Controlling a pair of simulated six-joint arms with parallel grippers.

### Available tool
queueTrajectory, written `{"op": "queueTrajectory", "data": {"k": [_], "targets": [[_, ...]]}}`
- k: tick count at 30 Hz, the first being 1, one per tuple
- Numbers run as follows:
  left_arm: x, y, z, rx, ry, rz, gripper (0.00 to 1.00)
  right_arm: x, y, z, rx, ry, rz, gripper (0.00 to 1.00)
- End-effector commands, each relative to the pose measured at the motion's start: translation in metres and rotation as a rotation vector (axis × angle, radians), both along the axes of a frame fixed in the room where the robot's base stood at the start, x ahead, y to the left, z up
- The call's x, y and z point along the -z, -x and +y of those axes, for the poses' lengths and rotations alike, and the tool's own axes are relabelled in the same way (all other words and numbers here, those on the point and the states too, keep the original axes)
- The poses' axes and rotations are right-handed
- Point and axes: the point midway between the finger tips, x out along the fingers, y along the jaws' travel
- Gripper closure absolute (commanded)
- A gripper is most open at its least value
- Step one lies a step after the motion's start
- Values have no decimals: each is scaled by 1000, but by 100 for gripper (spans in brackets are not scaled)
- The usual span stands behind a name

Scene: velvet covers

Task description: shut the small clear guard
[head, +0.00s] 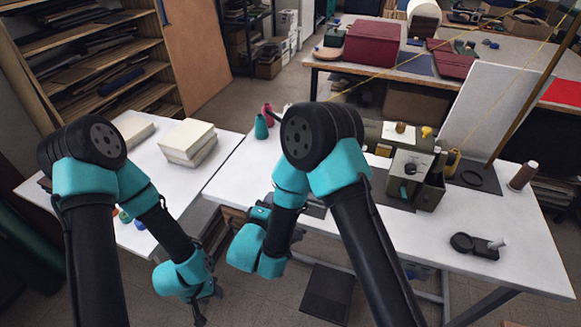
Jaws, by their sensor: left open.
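A small olive and grey machine (408,178) stands on the white table at the right, behind my right arm. It has a light front panel with a dark knob and brass-coloured parts on top. I cannot make out a small clear guard for certain at this size. My left gripper (203,308) hangs low at the bottom of the head view, open and empty, over the floor and far from the machine. My right arm comes up in the middle and partly covers the table; its gripper fingers cannot be seen.
A large pale panel (492,112) stands upright behind the machine. A brown thread spool (522,176) and a black object with a pale peg (476,245) are on the right. Stacked pale blocks (187,142) lie on the left table. The right table's front is mostly clear.

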Motion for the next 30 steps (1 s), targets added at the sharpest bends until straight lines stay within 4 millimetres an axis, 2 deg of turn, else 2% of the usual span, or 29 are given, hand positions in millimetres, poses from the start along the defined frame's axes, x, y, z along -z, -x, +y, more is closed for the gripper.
{"op": "queueTrajectory", "data": {"k": [24,30], "targets": [[0,0,0,0,0,0,58,1,-121,-53,4,-1,-1,79],[0,0,0,0,0,0,58,1,-144,-62,2,0,-1,79]]}}
